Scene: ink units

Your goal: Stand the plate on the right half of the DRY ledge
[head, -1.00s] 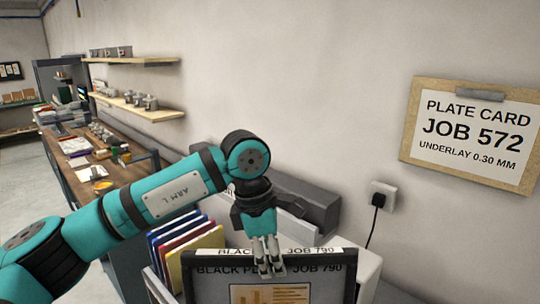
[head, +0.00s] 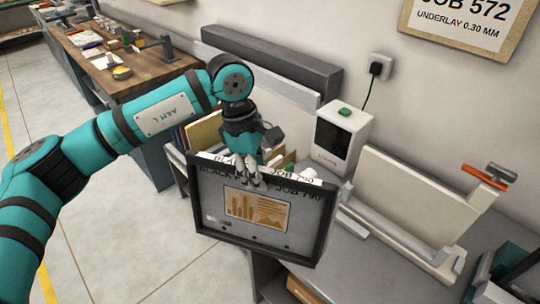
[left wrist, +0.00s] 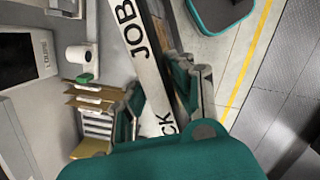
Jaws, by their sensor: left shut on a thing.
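The plate (head: 210,205) is a grey panel in a dark frame, with an orange print and the words "BLACK" and "JOB 790". My left gripper (head: 250,178) is shut on its top edge from above, near the middle. The plate hangs upright, slightly tilted in the picture, in front of the counter. In the left wrist view the plate's white top edge (left wrist: 131,38) runs between the fingers (left wrist: 160,97). No ledge marked DRY can be read in these views. My right gripper is not in view.
A white box with a dark screen (head: 335,138) and a pale bench device with an orange clamp (head: 410,195) stand on the grey counter, right of the plate. Coloured folders (head: 205,131) stand behind the plate. A wooden bench (head: 135,72) runs back left. Open floor lies left.

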